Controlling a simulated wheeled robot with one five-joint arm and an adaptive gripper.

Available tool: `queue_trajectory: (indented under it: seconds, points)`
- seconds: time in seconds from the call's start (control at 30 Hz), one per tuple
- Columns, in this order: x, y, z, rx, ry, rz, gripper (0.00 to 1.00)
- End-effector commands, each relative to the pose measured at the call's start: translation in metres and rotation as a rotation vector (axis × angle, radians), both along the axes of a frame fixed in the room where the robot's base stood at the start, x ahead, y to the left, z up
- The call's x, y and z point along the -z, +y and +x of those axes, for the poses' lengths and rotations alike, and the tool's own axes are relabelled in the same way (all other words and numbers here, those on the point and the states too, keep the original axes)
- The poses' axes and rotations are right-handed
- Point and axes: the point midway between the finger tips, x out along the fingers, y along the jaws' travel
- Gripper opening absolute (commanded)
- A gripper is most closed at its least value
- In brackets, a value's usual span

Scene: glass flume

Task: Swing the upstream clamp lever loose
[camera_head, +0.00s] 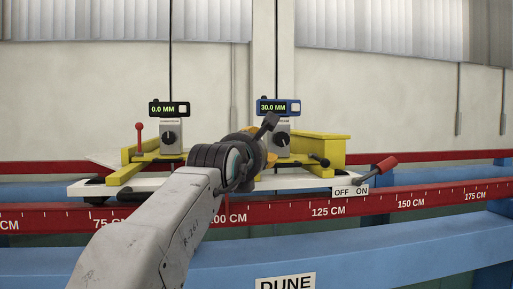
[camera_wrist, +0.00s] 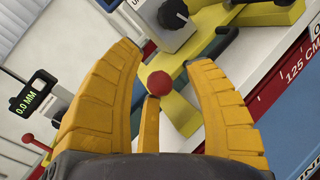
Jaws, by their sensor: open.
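The upstream clamp lever's red ball (camera_wrist: 160,83) shows between the spread yellow fingers of my gripper (camera_wrist: 163,58) in the wrist view. My gripper is open, with gaps on both sides of the ball; I see no contact. The lever's stem is mostly hidden, and a narrow yellow piece shows below the ball. In the head view, my wrist hides this lever. The gripper (camera_head: 262,147) is mostly hidden there, in front of the right-hand yellow carriage (camera_head: 318,147). That carriage's display (camera_head: 278,107) reads 30.0 MM.
The left carriage has a red-ball lever (camera_head: 139,127) standing upright and a 0.0 MM display (camera_head: 169,108). A black handle (camera_head: 319,160) sticks out right of my gripper. A red-gripped switch lever (camera_head: 386,164) stands by the OFF/ON plate (camera_head: 350,191). A red scale rail (camera_head: 290,213) runs in front.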

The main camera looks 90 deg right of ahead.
Motion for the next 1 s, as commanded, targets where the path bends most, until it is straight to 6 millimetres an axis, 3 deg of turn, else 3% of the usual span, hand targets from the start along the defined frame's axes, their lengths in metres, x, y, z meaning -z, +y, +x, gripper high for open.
queue_trajectory:
  seconds: [0.3,0.83,1.0]
  points:
    - [0.0002,-0.001,-0.0002,0.0,0.0,0.0,0.49]
    - [0.0,-0.0008,-0.0003,0.0,0.0,0.0,0.02]
    - [-0.0001,-0.0007,-0.0005,0.0,0.0,-0.001,0.0]
